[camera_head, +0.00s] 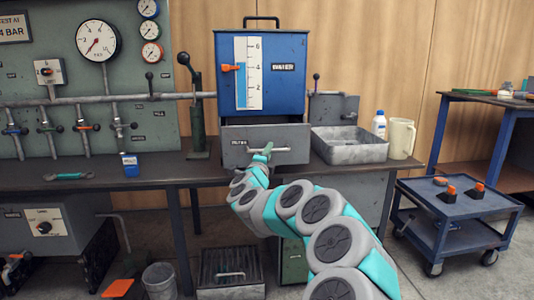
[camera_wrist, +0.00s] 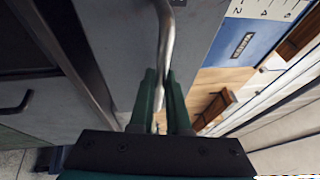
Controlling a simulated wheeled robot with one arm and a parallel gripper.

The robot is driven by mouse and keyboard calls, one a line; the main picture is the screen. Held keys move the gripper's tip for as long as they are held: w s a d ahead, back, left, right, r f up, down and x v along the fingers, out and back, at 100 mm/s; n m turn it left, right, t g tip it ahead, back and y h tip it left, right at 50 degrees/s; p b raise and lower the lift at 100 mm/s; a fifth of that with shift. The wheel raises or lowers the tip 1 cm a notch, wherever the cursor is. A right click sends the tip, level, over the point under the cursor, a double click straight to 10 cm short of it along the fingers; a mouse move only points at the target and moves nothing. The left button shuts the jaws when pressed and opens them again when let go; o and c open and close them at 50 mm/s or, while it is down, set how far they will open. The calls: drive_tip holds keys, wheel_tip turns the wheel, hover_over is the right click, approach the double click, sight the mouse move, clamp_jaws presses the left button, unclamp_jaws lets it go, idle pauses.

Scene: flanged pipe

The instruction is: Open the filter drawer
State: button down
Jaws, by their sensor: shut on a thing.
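The filter drawer (camera_head: 240,135) is a grey metal front with a small label, below the blue water tank (camera_head: 280,90). A dark gap shows above its top edge, and the front stands out from the tank. Its pale bar handle (camera_head: 285,149) runs across the front. In the wrist view the green fingers (camera_wrist: 161,85) are shut around the handle bar (camera_wrist: 166,40), close to the grey drawer front (camera_wrist: 105,40). The fingers hide part of the bar.
A grey metal tray (camera_head: 350,148) stands right of the drawer, with a white bottle (camera_head: 379,124) and a cream jug (camera_head: 400,139) beyond it. A blue can (camera_head: 130,165) stands left on the bench. A blue trolley (camera_head: 430,210) is at right. A ribbed box (camera_head: 230,280) is below.

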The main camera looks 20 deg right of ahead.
drive_tip(key=s+a+b, duration=0.2)
drive_tip(key=s+a, duration=0.1)
drive_tip(key=s, duration=0.7)
drive_tip(key=shift+b, duration=0.3)
drive_tip(key=shift+s, duration=0.1)
drive_tip(key=c, duration=0.9)
unclamp_jaws()
drive_tip(key=shift+v, duration=3.85)
